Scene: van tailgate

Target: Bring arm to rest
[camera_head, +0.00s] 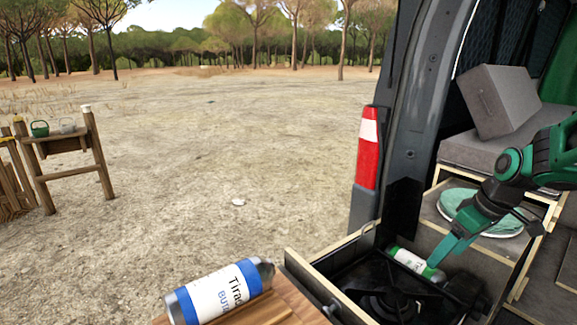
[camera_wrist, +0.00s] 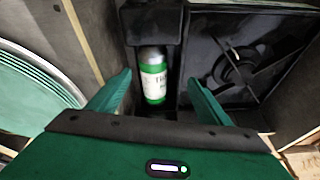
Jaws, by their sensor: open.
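My gripper (camera_head: 447,254) is green and reaches down from the right over the stove drawer at the van's tailgate. In the wrist view its two fingers (camera_wrist: 160,92) stand apart with nothing held between them. A small canister with a green and white label (camera_head: 412,262) lies in a narrow slot of the drawer beside the burner. It also shows in the wrist view (camera_wrist: 153,78), beyond the gap between the fingers. The fingers appear apart from it, though the exact distance is hard to tell.
The black stove (camera_head: 385,300) sits in the wooden drawer. A larger blue-banded canister (camera_head: 221,292) lies on a wooden board in front. A round green-rimmed lid (camera_head: 497,226) is behind the arm. A grey cushion (camera_head: 498,100) and the van pillar flank it. Open ground lies left.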

